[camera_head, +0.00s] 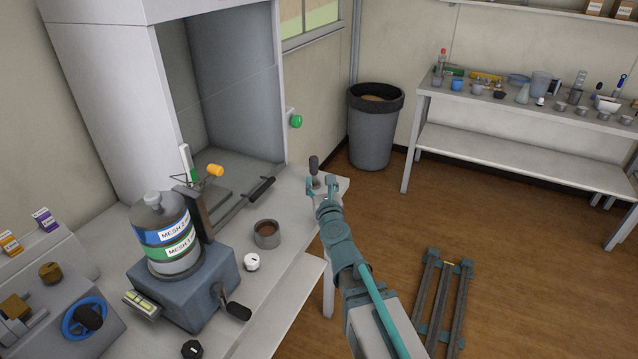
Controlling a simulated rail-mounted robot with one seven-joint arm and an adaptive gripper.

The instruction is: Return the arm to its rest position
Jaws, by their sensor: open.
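My gripper (321,186) is at the end of my teal and grey arm, which reaches up from the lower right. Its teal fingers are spread apart over the right corner of the bench. A small dark upright knob or handle (314,164) shows just beyond the fingers. Nothing is visibly held between them, though I cannot tell whether they touch the dark piece.
A sieve shaker (184,285) with blue and green mesh bands stands on the bench (262,322). A brown-filled cup (267,234) and a white knob (252,262) are near my arm. A bin (371,135), a floor rail (446,305) and a lab table (520,160) lie beyond.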

